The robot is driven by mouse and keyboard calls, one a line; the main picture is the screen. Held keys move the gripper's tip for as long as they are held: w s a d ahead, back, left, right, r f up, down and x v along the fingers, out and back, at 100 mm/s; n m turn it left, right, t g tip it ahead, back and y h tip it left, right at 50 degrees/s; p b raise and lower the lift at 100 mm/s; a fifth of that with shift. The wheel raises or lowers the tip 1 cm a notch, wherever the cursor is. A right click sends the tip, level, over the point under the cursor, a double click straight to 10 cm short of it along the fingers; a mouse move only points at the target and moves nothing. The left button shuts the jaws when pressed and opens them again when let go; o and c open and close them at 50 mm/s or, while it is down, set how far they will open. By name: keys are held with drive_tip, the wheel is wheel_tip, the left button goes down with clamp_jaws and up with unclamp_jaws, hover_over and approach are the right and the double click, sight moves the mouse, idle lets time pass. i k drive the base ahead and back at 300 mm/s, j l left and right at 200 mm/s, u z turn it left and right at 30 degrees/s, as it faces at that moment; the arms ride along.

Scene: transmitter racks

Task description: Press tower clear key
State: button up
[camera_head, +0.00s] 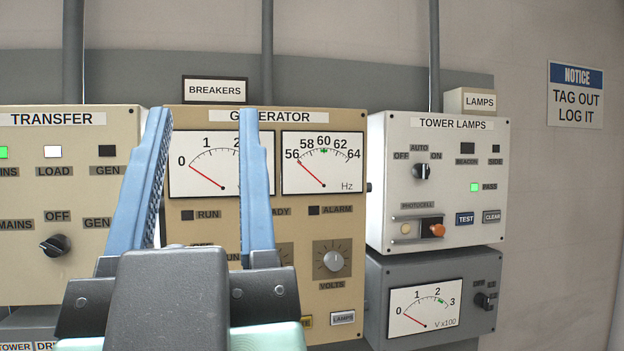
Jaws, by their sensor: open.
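The tower lamps box (389,203) is a white panel labelled TOWER LAMPS at right of centre. My gripper (204,115) is open and empty, with two blue fingers pointing up in front of the generator panel. It is well to the left of the CLEAR key, and it hides part of the generator panel.
The beige generator panel (346,214) has gauges and a VOLTS knob (333,261). The transfer panel (75,187) stands at left. A grey meter box (379,290) sits below the tower lamps box. An orange photocell part (433,228) protrudes left of the keys. A notice sign (575,96) hangs at right.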

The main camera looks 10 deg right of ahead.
sight(491, 216)
drive_tip(key=z, duration=1.2)
